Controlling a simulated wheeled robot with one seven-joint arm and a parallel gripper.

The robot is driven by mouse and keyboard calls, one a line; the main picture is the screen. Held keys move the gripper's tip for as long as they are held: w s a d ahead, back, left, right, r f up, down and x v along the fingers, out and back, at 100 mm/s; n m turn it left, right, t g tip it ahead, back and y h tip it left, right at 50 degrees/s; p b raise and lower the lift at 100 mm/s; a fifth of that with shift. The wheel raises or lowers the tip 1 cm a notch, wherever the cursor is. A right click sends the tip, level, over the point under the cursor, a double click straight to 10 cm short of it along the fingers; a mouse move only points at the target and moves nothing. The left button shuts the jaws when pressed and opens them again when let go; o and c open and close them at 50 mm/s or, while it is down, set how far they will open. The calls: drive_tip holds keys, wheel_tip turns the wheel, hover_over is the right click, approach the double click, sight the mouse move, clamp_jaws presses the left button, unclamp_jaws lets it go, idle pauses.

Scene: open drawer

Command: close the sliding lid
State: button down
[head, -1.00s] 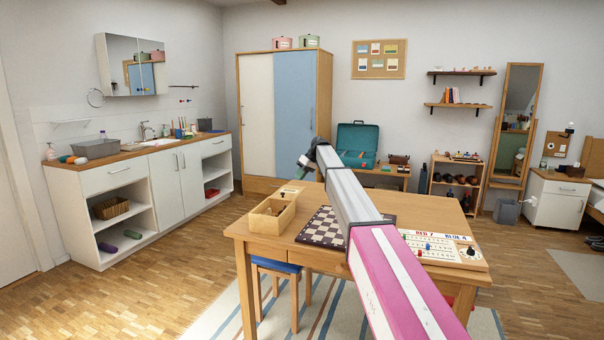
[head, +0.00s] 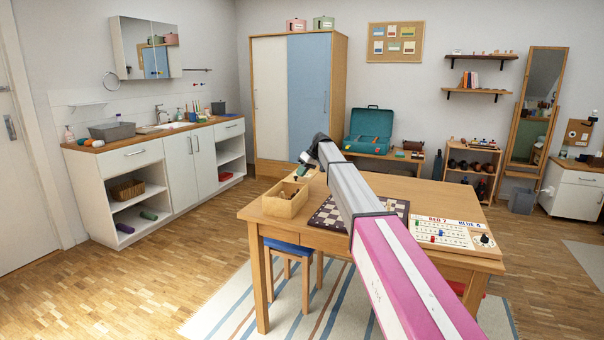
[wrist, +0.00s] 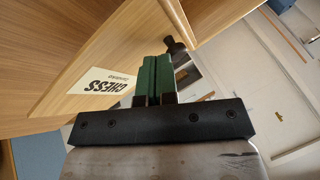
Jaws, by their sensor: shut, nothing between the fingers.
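The wooden chess box (head: 283,205) stands on the left part of the table, its top partly open with pieces showing inside. Its light wooden lid, with a white CHESS label (wrist: 98,82), shows in the wrist view and sticks out toward the box's far side. My gripper (head: 301,174) is at the lid end of the box, beyond the open part. In the wrist view its green fingers (wrist: 153,78) are shut together and empty, close to the lid's edge. I cannot tell whether they touch it. A dark chess piece (wrist: 175,47) shows just beyond the fingertips.
The wooden table (head: 275,226) also bears a chessboard (head: 328,213) partly behind my arm and a scoreboard (head: 444,233) at right. A stool (head: 288,250) with a blue seat is under the table. Open floor lies to the left.

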drive_tip(key=s+a, duration=0.2)
drive_tip(key=s, duration=0.7)
drive_tip(key=s+a, duration=0.3)
drive_tip(key=s, duration=0.6)
drive_tip(key=shift+s+a, duration=0.25)
drive_tip(key=shift+s, duration=0.05)
drive_tip(key=shift+w, duration=0.15)
